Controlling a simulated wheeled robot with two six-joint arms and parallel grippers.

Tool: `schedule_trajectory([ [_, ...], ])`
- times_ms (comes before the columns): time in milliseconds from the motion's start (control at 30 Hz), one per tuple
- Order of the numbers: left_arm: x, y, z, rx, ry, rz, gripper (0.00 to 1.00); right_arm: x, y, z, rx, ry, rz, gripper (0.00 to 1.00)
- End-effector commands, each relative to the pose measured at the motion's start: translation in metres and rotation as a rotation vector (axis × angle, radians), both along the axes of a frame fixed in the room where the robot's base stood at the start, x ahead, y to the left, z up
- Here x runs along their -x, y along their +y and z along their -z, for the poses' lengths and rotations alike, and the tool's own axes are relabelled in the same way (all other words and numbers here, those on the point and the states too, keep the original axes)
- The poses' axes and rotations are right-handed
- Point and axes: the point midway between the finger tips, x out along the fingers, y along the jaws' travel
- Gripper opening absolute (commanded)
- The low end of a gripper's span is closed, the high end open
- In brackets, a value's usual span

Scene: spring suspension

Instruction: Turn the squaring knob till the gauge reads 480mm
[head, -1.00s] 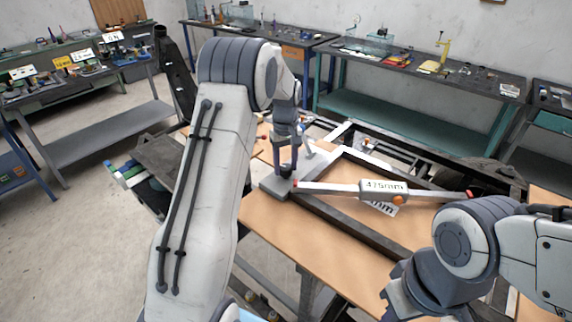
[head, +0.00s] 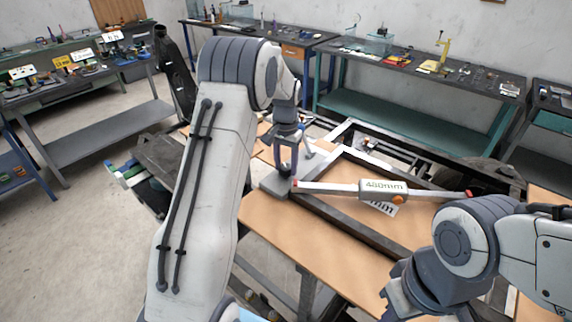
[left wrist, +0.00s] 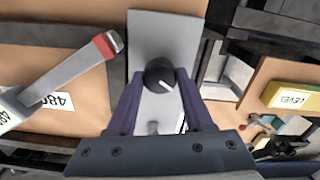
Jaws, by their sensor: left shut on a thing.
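The gauge (head: 383,190) lies diagonally across the dark frame, and its display reads 480mm in the head view. The squaring knob (left wrist: 159,74) is a round black knob with a white pointer line, on a grey block (left wrist: 150,30); the block also shows in the head view (head: 270,187). My left gripper (left wrist: 160,82) is shut on the knob, one purple finger on each side. In the head view the left gripper (head: 287,168) points down over the block and hides the knob. My right gripper (head: 402,295) is at the lower right, with its fingertips not clear.
The dark frame (head: 330,218) lies on a wooden table top (head: 270,222). A label with 480 printed on it (left wrist: 55,101) lies under the gauge. A yellow block marked LEVEL (left wrist: 291,97) is at the right in the left wrist view. Workbenches stand along the back.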

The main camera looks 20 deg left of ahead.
Motion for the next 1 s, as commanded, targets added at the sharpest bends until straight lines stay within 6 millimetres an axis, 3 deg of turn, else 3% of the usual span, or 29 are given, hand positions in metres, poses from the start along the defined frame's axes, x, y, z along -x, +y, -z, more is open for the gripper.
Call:
schedule_trajectory([
  [400,-0.0005,0.0003,-0.0015,-0.001,-0.002,0.181,0.0,0.0,-0.0001,-0.0006,0.0,0.0,0.0,0.0],
  [933,-0.0005,0.0005,-0.0015,-0.001,-0.002,0.204,0.0,-0.0001,0.0,-0.0006,0.0,0.0,0.0,0.0],
  [967,-0.0005,0.0005,-0.0015,-0.001,-0.002,0.204,0.55,0.0,-0.0001,-0.0006,0.0,0.0,0.0,0.0],
  [1000,-0.0005,0.0005,-0.0015,-0.001,-0.002,0.204,0.71,0.0,-0.0001,-0.0006,0.0,0.0,0.0,0.0],
])
